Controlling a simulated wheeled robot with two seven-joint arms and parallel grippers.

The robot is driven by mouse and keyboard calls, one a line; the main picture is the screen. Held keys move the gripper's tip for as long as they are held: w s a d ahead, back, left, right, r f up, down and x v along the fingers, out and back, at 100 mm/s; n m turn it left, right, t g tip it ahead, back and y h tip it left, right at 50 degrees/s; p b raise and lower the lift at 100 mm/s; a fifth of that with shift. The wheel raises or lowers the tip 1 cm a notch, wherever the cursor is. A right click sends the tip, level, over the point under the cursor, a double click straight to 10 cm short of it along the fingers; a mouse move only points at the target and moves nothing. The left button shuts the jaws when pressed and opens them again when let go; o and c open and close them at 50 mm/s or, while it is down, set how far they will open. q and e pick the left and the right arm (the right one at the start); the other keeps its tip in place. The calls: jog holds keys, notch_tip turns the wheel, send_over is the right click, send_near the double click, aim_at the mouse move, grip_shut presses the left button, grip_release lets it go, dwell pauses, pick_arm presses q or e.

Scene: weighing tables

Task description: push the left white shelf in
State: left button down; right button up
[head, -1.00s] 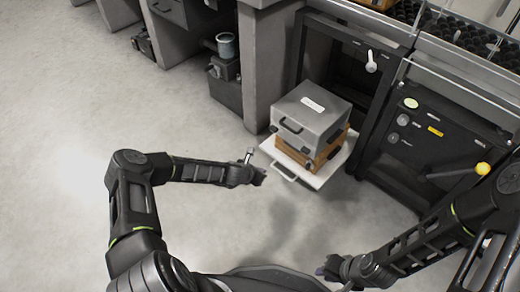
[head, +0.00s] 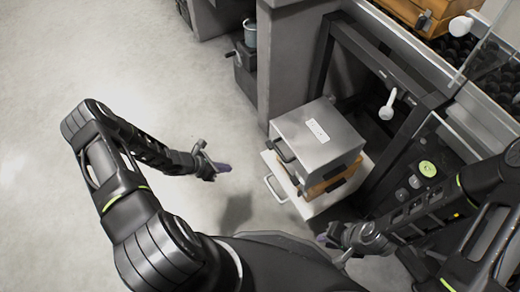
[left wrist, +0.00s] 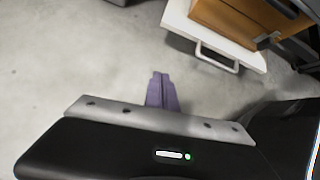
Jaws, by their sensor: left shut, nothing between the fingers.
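The white shelf (head: 313,207) is pulled out of a dark frame. It has a metal handle (head: 274,189) on its front edge, and it also shows in the left wrist view (left wrist: 212,30). A grey case (head: 317,134) sits on a wooden case (head: 335,183) on the shelf. My left gripper (head: 225,168) is shut and empty, in the air to the left of the shelf and apart from its handle. Its purple fingertips (left wrist: 161,92) show together in the left wrist view. My right gripper (head: 322,240) is near the shelf's front corner in the picture; its fingers are too small to read.
The dark frame (head: 337,62) and a grey post (head: 288,55) stand behind the shelf. A dark panel with a green button (head: 427,168) is to the right. Open floor (head: 60,60) lies on the left.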

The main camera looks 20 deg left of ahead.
aim_at(263, 158)
pick_arm(q)
jog(key=shift+w+d+r+m+t, duration=0.25)
jog(key=shift+w+d+r+m, duration=0.05)
jog(key=shift+w+r+m, duration=0.15)
jog(key=shift+w+d+r+m+t, duration=0.25)
jog(key=shift+w+r+m, duration=0.1)
jog(key=shift+w+r, duration=0.1)
pick_arm(e)
jog(key=shift+w+d, duration=0.1)
jog(key=shift+w, duration=0.2)
